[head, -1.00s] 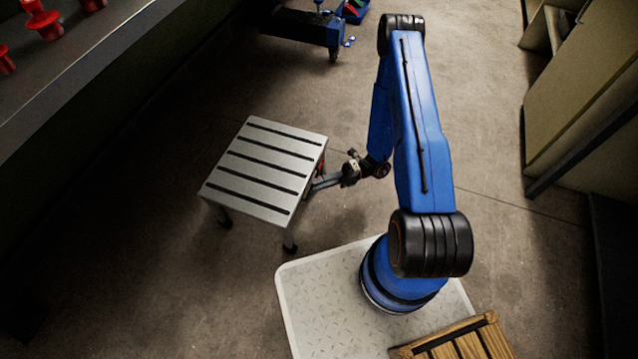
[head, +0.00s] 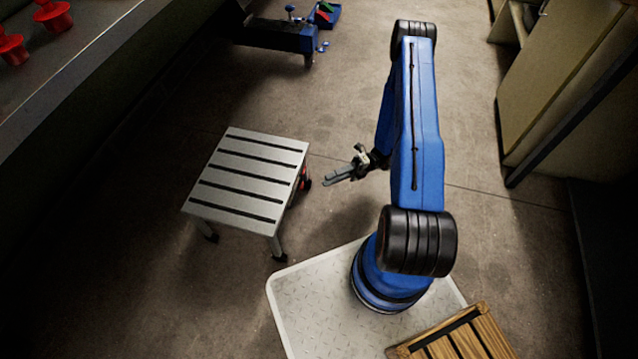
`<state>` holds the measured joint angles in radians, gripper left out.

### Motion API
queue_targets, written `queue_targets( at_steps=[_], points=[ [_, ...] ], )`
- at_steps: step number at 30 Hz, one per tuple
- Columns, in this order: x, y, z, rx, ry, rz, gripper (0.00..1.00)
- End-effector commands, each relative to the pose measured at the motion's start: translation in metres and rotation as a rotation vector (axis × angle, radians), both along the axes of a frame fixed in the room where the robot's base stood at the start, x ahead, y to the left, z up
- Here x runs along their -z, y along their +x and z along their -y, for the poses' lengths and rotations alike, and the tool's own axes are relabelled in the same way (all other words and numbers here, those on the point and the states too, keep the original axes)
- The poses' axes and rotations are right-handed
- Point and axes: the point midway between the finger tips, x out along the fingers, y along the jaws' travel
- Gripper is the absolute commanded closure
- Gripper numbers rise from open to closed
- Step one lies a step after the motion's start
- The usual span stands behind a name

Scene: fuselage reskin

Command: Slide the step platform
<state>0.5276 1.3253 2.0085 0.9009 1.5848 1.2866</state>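The step platform (head: 246,180) stands upright on the concrete floor, left of centre in the head view. It has a grey top with black grip strips and short legs with dark feet. A small red part (head: 305,180) shows at its right side. My gripper (head: 326,182) is to the right of the platform, apart from it, with a strip of floor between them. Its fingers point left toward the platform and nothing is held. The fingers lie close together, and whether a gap is between them is hard to make out from this angle.
A grey bench with red parts (head: 53,15) runs along the upper left. A blue wheeled stand (head: 280,35) is at the back. A beige cabinet (head: 570,85) stands at the right. A wooden crate (head: 455,340) is at the lower right. Floor beyond the platform is clear.

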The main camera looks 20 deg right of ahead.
Motion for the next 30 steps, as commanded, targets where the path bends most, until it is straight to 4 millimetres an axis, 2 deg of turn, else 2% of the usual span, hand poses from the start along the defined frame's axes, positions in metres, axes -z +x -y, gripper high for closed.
queue_targets(
  at_steps=[3, 10, 30],
  points=[
    [0.003, 0.003, 0.021, 0.002, -0.001, 0.002, 0.72],
    [0.006, 0.006, 0.046, 0.001, -0.001, 0.001, 0.72],
    [0.007, 0.007, 0.051, -0.001, -0.001, 0.001, 0.72]
  ],
)
